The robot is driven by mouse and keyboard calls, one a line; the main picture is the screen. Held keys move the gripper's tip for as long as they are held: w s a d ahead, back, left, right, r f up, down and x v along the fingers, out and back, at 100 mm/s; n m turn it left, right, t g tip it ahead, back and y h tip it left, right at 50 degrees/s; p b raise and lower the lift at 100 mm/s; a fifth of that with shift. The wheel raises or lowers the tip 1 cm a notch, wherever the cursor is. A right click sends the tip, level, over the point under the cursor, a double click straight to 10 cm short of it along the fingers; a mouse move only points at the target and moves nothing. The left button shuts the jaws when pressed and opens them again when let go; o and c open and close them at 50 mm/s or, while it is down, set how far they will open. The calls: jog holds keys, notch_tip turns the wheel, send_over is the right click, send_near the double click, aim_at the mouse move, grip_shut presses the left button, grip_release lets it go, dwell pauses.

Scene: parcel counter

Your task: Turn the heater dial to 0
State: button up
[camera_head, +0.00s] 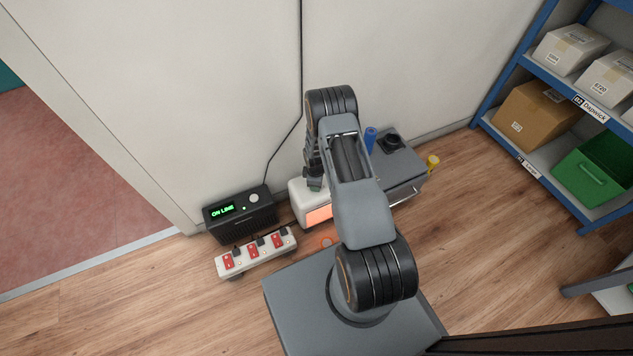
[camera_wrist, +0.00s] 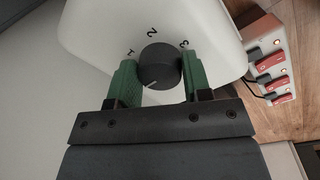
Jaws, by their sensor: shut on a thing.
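The heater (camera_head: 296,200) is a white box by the wall, partly hidden behind my arm, with its front panel glowing orange. In the wrist view its white top (camera_wrist: 95,25) carries the numbers 1, 2 and 3 around a dark round dial (camera_wrist: 160,63). A pale pointer line on the dial points to the lower left of the picture, past the 1. No 0 is visible; that area is partly covered by a finger. My gripper (camera_wrist: 160,76) has its green fingers on both sides of the dial, shut on it. In the head view my gripper (camera_head: 314,182) is over the heater.
A black unit (camera_head: 240,215) reading "ON LINE" and a power strip (camera_head: 257,252) with several red switches stand left of the heater. A grey box (camera_head: 402,165) stands right, with blue and yellow cylinders nearby. Blue shelving (camera_head: 540,70) is at the right. The floor in front is partly clear.

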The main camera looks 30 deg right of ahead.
dwell(0.3)
jog(key=o, duration=0.9)
jog(key=shift+o, duration=0.2)
notch_tip(320, 180, up, 14)
jog(key=p, duration=0.5)
jog(key=shift+s+a, duration=0.2)
jog(key=shift+s, duration=0.15)
